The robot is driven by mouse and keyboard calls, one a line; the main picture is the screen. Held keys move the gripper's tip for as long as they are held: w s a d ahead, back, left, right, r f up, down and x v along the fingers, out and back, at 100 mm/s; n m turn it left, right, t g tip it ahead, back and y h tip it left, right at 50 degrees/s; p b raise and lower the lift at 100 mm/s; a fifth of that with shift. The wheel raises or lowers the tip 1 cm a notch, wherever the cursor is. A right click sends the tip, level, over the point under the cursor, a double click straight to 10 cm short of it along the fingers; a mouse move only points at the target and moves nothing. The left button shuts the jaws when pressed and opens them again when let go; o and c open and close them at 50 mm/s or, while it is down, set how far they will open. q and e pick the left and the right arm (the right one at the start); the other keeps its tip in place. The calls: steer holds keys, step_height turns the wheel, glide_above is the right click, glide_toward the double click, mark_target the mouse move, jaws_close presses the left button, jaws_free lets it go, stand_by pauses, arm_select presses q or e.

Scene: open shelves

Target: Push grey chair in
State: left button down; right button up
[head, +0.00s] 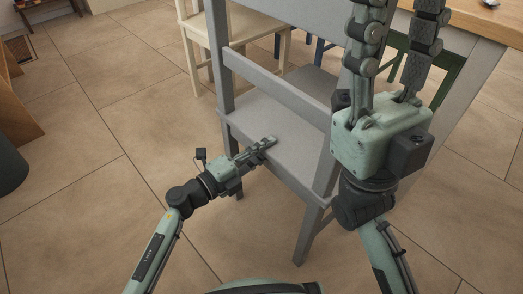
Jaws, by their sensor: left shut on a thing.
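The grey chair (291,137) stands upright in the middle of the head view, with its backrest toward the top and a lower rail crossing above the seat. My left gripper (268,143) reaches in from the left, low at the seat. Its fingers are shut on the grey chair near the seat's edge. My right gripper (396,25) is large and close to the camera at the upper right, in front of the chair's right side. Its fingers are spread apart with nothing between them, and their tips run to the top edge. It hides part of the chair.
A wooden tabletop (480,17) is at the top right, beyond the chair. A cream chair (188,30) stands behind to the left, and a green chair (449,68) is at the right. A dark rounded object (10,165) stands at the left edge.

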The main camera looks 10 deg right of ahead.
arm_select(q)
steer(key=shift+f, duration=0.25)
stand_by(0.5)
steer(key=shift+w+d, duration=0.1)
steer(key=shift+d, duration=0.05)
